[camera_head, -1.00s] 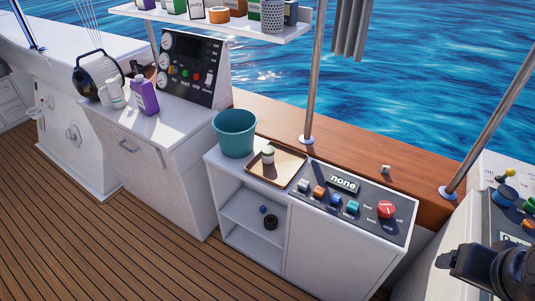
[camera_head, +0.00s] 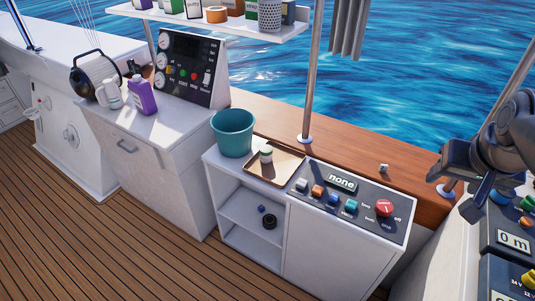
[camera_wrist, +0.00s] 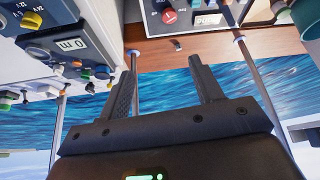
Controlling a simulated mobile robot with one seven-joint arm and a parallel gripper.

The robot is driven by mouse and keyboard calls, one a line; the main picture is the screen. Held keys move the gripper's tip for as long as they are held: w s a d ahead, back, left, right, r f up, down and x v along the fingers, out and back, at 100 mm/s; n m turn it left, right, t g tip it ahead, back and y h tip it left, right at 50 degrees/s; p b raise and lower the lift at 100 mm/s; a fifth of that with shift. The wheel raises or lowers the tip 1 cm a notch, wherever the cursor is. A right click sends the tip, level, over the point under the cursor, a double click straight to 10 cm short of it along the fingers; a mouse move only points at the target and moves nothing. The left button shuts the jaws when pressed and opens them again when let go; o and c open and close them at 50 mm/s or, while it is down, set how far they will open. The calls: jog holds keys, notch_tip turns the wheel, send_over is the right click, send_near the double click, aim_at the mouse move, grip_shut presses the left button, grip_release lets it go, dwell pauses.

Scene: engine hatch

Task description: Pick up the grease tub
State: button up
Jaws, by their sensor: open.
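A teal bucket (camera_head: 232,133) stands just left of the tray. A button panel (camera_head: 350,208) lies to its right. A metal post (camera_head: 309,90) rises behind the tray. A loaded shelf (camera_head: 225,24) hangs above. The cabinet has open cubbies (camera_head: 250,215) below.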

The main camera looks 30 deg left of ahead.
jog(key=w+a+n, duration=0.2)
jog(key=w+a, duration=1)
jog(key=w, duration=0.1)
jog(key=n+g+y, duration=0.2)
jog(key=n, duration=0.3)
send_over(267, 150)
jog(key=s+d, duration=0.1)
notch_tip(267, 150, down, 29)
jog(key=shift+d+f, duration=0.1)
jog(key=shift+d, duration=0.05)
jog(key=x, duration=0.4)
jog(key=shift+s, duration=0.1)
jog(key=shift+f, duration=0.55)
jog(key=f, duration=0.4)
jog(key=shift+a, duration=0.3)
jog(key=shift+x, duration=0.85)
